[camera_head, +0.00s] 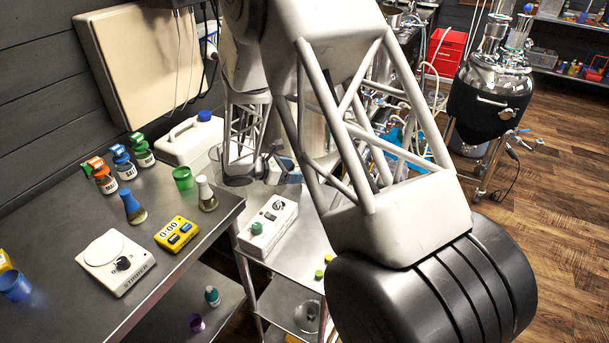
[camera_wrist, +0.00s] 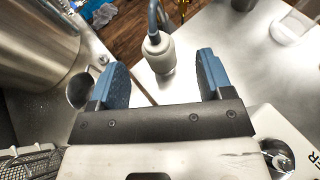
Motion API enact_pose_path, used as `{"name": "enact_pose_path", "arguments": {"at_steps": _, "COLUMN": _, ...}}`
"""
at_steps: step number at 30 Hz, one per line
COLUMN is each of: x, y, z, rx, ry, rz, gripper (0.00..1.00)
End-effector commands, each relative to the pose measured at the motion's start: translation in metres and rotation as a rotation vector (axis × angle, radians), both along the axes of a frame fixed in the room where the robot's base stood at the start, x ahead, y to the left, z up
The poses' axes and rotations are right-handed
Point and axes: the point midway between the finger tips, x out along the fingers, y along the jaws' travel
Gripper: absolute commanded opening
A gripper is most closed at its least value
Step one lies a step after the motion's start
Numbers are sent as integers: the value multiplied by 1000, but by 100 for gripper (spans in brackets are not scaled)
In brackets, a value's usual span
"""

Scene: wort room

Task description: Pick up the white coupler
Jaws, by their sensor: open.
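In the wrist view a whitish-grey coupler (camera_wrist: 159,53), with a blue-grey curved hose or handle rising from its top, stands at the seam between two metal surfaces. My gripper (camera_wrist: 157,75) has two blue fingers spread wide. The coupler shows in the gap between them, just beyond the fingertips, and I see no contact. In the head view my gripper (camera_head: 272,168) is small and partly behind my own arm links. I cannot make out the coupler in that view.
In the wrist view a large steel vessel (camera_wrist: 38,45) stands close on the left, with a wire basket (camera_wrist: 30,163) at the lower left. A white device (camera_wrist: 290,140) is at the lower right. In the head view a white box (camera_head: 268,228) sits on the steel table below my gripper.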

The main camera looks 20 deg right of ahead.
Motion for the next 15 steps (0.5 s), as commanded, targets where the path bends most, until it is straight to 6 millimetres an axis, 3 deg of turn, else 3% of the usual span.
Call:
{"name": "enact_pose_path", "arguments": {"at_steps": 6, "x": 2, "y": -13, "z": -5, "rx": 1, "ry": 0, "rz": 0, "gripper": 73}}
{"name": "enact_pose_path", "arguments": {"at_steps": 15, "x": 2, "y": -14, "z": -6, "rx": 1, "ry": 0, "rz": 0, "gripper": 73}}
